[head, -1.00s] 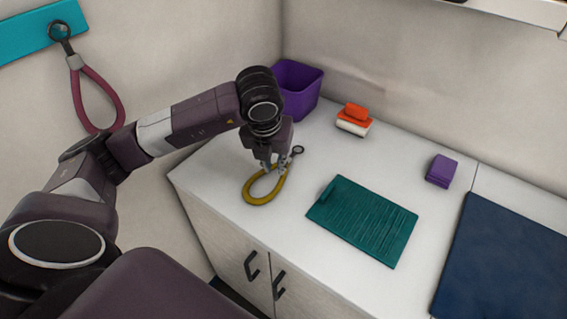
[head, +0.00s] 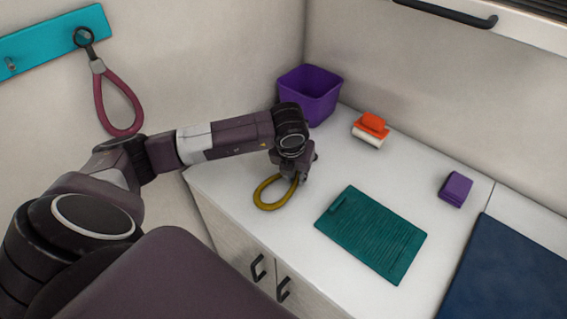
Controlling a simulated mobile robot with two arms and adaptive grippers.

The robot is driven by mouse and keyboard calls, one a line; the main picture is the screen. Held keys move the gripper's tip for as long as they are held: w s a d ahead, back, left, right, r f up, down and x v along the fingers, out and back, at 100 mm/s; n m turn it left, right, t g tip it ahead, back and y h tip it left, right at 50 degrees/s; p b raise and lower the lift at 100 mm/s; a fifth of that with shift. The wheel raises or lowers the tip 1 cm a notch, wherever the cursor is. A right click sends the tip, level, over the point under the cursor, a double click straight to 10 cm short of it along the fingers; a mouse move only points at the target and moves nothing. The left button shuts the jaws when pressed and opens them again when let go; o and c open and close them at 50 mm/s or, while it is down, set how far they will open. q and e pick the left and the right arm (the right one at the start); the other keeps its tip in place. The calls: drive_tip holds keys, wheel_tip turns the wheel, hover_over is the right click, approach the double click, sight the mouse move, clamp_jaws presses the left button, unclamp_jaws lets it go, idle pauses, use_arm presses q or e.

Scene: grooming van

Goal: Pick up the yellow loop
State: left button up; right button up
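The yellow loop (head: 272,204) lies on the white counter (head: 310,225) near its left end, with its rounded end toward the counter's front edge. My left gripper (head: 296,178) points down over the loop's far, narrow end, very close to it or touching it. The gripper and wrist hide that end and its dark ring. The fingers are small and dark, so whether they are open or shut on the loop cannot be told. My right gripper is not in view.
A purple bin (head: 311,93) stands just behind my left wrist. An orange-and-white block (head: 370,130), a purple block (head: 456,189), a green ridged mat (head: 371,234) and a dark blue mat (head: 510,275) lie rightward. A maroon loop (head: 118,103) hangs from a teal wall rail (head: 45,38).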

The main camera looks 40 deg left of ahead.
use_arm(q)
clamp_jaws()
drive_tip(key=shift+r, duration=0.2)
